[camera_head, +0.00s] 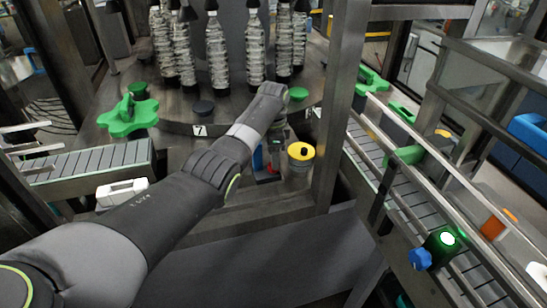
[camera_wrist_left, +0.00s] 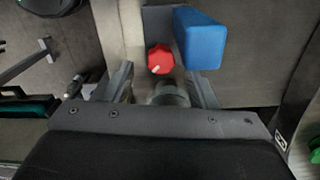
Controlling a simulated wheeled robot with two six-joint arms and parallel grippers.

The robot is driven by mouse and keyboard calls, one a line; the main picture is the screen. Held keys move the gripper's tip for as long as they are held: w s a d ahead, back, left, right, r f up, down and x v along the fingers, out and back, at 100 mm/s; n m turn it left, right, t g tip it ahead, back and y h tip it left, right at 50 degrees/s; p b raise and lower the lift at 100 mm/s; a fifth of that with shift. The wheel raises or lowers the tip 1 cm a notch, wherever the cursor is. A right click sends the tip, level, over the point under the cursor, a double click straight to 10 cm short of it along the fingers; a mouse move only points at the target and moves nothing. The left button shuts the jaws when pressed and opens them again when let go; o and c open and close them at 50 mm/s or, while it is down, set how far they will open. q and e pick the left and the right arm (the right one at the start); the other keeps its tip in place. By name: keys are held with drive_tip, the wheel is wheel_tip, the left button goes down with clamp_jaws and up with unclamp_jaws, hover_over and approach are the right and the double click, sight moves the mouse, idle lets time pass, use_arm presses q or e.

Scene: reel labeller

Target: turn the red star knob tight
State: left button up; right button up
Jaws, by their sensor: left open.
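The red star knob (camera_wrist_left: 160,59) shows in the left wrist view, with a small pale mark on its lower left edge. It sits beside a blue block (camera_wrist_left: 200,40). My left gripper (camera_wrist_left: 163,78) is open. Its two fingers stand to the left and right below the knob in that view, and I see no contact with it. In the head view my left arm reaches in from the left, and the gripper (camera_head: 276,145) is partly hidden by its own wrist. Only a small red patch, likely the knob (camera_head: 271,170), shows below it. My right gripper is not in view.
A yellow cap with a black top (camera_head: 301,152) stands right of the gripper. A steel post (camera_head: 340,90) rises at right, before a conveyor (camera_head: 405,190). A blue knob (camera_head: 420,258) sits by a lit green button.

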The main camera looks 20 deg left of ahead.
use_arm(q)
drive_tip(key=shift+w+f, duration=0.1)
drive_tip(key=shift+f, duration=1.5)
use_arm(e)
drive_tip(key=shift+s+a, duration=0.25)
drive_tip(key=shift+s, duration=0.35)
use_arm(q)
drive_tip(key=c, duration=1)
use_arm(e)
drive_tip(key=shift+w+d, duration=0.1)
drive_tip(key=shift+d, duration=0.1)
